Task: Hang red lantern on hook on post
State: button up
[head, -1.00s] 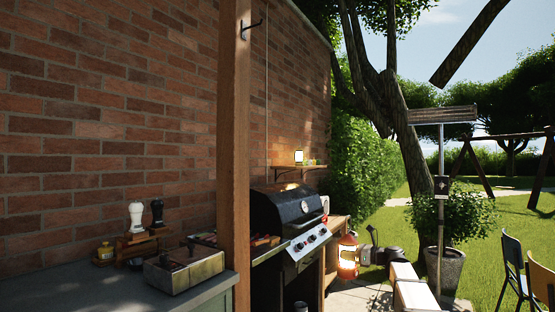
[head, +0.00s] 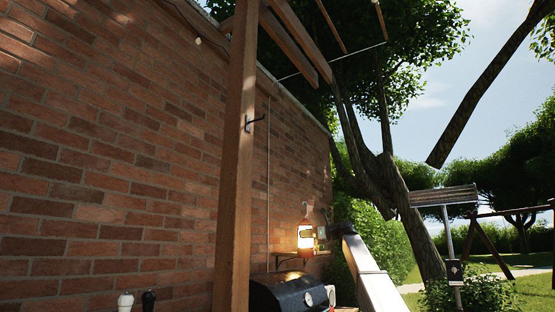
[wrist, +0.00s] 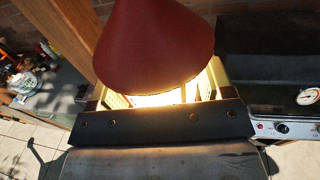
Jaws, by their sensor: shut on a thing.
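The red lantern (head: 306,235) glows in the head view, in front of the brick wall and above the grill. It hangs upright. My gripper (head: 326,216) is at its upper right, small and partly hidden, and is shut on it. In the wrist view the lantern's red conical top (wrist: 155,45) fills the upper middle, with its lit body below. The lantern is to the right of the post and lower than the hook in the head view, apart from both.
The black grill (head: 288,293) stands below the lantern; its gauge and knobs show in the wrist view. Salt and pepper mills (head: 125,301) stand at the lower left. Wooden beams (head: 297,40) run overhead. The air between lantern and hook looks clear.

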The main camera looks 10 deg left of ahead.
jog(key=s+a+r+g, duration=0.15)
jog(key=a+r, duration=0.25)
jog(key=r, duration=0.8)
jog(key=s+a+r+n, duration=0.1)
jog(key=s+a+r, duration=0.25)
jog(key=r, duration=0.95)
jog(key=s+a+r, duration=0.1)
jog(key=a+r, duration=0.4)
jog(key=r, duration=0.7)
jog(key=s+a+f, duration=0.1)
jog(key=s+a, duration=0.2)
jog(key=s, duration=0.4)
jog(key=s+a+f, duration=0.1)
jog(key=s+a, duration=0.2)
jog(key=s, duration=0.5)
jog(key=o, duration=1.2)
jog(key=shift+d, duration=0.1)
